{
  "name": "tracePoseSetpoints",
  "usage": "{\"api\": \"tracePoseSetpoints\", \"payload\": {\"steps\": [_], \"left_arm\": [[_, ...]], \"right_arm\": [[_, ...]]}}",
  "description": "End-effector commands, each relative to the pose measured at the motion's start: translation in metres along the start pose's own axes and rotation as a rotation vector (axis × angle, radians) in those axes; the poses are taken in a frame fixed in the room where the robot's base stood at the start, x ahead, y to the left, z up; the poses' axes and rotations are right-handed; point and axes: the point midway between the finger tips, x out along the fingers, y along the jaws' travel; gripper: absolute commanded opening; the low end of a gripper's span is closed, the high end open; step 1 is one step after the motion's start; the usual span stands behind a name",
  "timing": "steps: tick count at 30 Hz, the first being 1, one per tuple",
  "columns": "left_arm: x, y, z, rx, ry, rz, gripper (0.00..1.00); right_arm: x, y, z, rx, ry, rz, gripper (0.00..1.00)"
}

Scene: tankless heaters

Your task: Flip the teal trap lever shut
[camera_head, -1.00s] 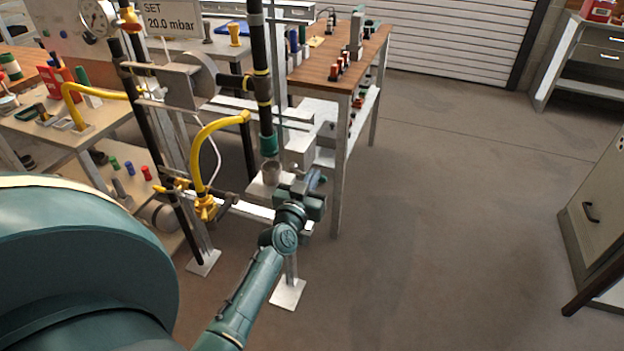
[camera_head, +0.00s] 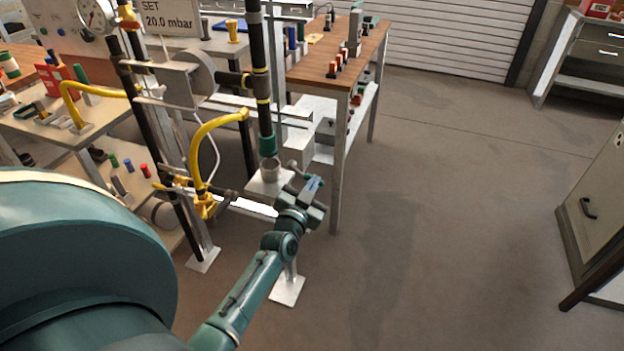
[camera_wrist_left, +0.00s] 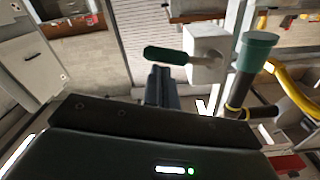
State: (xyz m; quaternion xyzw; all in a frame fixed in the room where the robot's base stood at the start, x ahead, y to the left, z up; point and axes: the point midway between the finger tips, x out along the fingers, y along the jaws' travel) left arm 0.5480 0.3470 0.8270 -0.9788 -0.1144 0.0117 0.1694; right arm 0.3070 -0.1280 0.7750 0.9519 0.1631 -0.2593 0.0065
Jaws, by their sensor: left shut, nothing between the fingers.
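The teal trap lever (camera_wrist_left: 165,55) shows in the left wrist view as a dark teal handle. It lies roughly level across that picture, its right end meeting a white box (camera_wrist_left: 206,52). My left gripper (camera_wrist_left: 160,82) is shut and empty, its fingertips just below the handle in that picture; I cannot tell if they touch it. In the head view my left gripper (camera_head: 313,186) is right of the small cup (camera_head: 270,170) under the black pipe's teal end (camera_head: 268,144). The lever is hard to make out there beside the gripper. My right gripper is out of view.
A yellow bent pipe (camera_head: 198,150) and the metal rig stand left of the gripper. A wood-topped bench (camera_head: 340,60) stands behind it. The floor (camera_head: 430,190) to the right is clear up to a grey cabinet (camera_head: 600,195).

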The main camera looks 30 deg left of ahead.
Motion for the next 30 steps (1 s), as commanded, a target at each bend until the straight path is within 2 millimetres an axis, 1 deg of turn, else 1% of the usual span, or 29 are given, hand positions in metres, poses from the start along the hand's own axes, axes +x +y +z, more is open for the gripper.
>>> {"api": "tracePoseSetpoints", "payload": {"steps": [6,14,22,30], "left_arm": [[0.0,0.004,0.016,0.21,-0.003,0.006,0.0],[-0.001,0.003,0.035,0.459,-0.002,0.009,0.0],[-0.001,-0.002,0.054,0.715,-0.002,0.012,0.0],[-0.001,-0.012,0.07,0.961,-0.002,0.015,0.0]], "right_arm": [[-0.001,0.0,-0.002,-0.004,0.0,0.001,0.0],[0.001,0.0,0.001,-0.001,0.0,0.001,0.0],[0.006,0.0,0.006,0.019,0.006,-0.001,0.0],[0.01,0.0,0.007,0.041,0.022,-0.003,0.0]]}}
